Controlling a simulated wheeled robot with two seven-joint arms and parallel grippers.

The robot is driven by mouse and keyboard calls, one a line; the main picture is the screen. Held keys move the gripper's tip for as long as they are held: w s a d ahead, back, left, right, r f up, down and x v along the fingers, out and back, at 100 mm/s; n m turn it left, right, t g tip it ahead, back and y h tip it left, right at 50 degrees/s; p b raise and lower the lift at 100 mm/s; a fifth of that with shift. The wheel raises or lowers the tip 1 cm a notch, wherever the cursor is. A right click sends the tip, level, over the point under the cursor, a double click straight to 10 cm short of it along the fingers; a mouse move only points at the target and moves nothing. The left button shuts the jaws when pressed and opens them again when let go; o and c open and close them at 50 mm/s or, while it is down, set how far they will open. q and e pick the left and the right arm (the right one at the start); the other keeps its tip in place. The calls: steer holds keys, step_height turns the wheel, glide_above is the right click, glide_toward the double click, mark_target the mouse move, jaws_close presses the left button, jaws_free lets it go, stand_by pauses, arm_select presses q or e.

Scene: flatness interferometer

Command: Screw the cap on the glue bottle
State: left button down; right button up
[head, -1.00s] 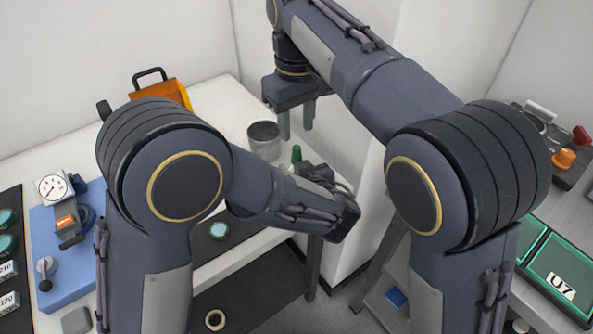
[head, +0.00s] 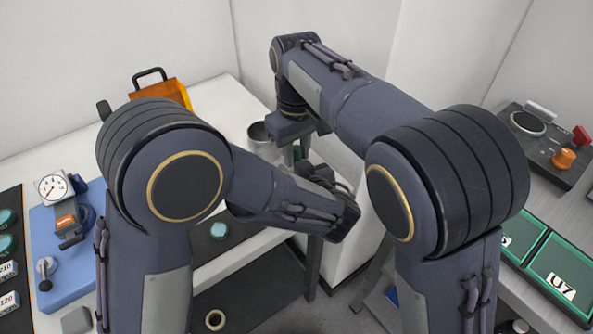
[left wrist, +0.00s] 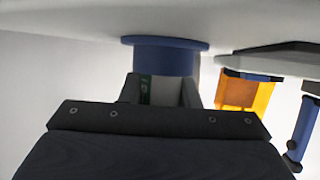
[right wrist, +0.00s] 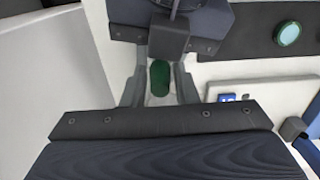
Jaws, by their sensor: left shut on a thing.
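The green cap (right wrist: 158,78) sits between the fingers of my right gripper (right wrist: 160,80) in the right wrist view. Pale gaps show on both sides of it, so this gripper looks open around it. In the head view my right gripper (head: 297,153) points down, with a bit of green between its fingers. My left gripper (left wrist: 165,92) is shut on the glue bottle, whose dark green label (left wrist: 146,90) shows between the fingers. The rest of the bottle is mostly hidden. A blue flanged round piece (left wrist: 165,60) is right beside the left fingers.
An orange box with a handle (head: 165,92) is at the back of the white table (head: 222,95). A blue plate with a dial gauge (head: 52,188) is at left.

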jaws_close()
steer(key=m, duration=0.6)
steer(key=shift+m, duration=0.4)
steer(key=shift+o, duration=1.8)
jaws_free()
steer(key=shift+r, duration=0.1)
steer(key=shift+r, duration=2.2)
